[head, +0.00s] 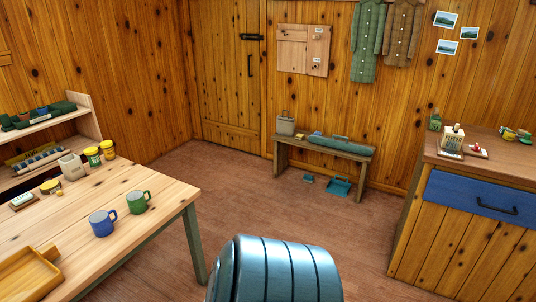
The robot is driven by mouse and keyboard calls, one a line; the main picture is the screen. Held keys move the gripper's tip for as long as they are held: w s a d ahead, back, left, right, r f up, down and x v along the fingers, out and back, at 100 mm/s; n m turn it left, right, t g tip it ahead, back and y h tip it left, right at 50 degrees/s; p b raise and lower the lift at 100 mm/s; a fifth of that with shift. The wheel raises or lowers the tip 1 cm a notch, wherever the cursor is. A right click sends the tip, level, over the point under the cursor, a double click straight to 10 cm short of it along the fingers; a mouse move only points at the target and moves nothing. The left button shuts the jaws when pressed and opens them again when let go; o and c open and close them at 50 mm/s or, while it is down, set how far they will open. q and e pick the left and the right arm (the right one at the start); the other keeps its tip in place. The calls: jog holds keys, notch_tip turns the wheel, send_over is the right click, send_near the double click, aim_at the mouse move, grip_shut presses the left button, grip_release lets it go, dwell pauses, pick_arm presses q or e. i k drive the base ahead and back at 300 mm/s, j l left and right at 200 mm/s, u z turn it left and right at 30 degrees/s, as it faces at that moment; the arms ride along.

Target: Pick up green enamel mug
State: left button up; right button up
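The green enamel mug (138,202) stands upright on the wooden table (164,195) at the left, near the table's right edge. Its handle points to the right. A blue mug (102,223) stands just to the left and in front of it, with a small gap between them. Neither gripper shows in the head view, so nothing is seen at the mug.
A bench (318,154) and a blue-drawer cabinet (471,197) stand beyond. The floor (240,205) between is clear.

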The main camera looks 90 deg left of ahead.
aim_at(140, 200)
jog(key=u, duration=3.8)
